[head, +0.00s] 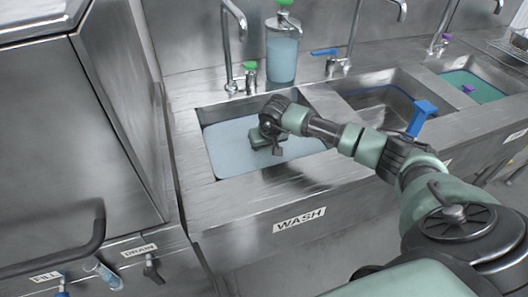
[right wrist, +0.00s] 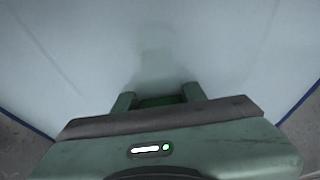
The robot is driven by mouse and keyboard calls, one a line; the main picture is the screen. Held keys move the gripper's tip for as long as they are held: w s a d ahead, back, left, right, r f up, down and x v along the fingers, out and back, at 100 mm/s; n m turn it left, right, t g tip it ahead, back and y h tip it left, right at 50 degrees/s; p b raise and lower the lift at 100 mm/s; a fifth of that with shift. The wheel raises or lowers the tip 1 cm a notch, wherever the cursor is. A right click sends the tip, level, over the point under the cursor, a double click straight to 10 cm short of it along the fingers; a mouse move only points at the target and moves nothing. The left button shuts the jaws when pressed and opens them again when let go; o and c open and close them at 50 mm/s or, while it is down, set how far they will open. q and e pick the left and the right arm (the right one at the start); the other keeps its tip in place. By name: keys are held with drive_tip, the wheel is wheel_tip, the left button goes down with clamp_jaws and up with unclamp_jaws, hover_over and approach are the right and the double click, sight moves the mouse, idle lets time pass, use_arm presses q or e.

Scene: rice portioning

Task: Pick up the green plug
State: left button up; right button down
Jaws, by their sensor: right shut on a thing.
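My right gripper (head: 262,138) reaches down into the left sink basin, marked WASH, which holds pale blue water (head: 228,150). In the right wrist view its two fingers (right wrist: 160,98) stand on either side of a dark green thing, which I take to be the green plug (right wrist: 160,102). The gripper is shut on it. Only a small part of the plug shows between the fingers, and the gripper hides it in the head view. I cannot tell if it is clear of the basin floor. My left gripper is not in view.
A tap (head: 229,50) and a soap bottle (head: 283,55) stand behind the basin. A middle basin (head: 385,108) has a blue upright piece (head: 421,117) at its front edge. A purple plug (head: 468,88) shows at the right basin. A large steel machine (head: 70,120) stands at left.

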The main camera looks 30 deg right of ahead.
wheel_tip(320, 180, up, 20)
drive_tip(key=b, duration=0.1)
drive_tip(key=shift+f+b, duration=0.2)
drive_tip(key=shift+b, duration=0.2)
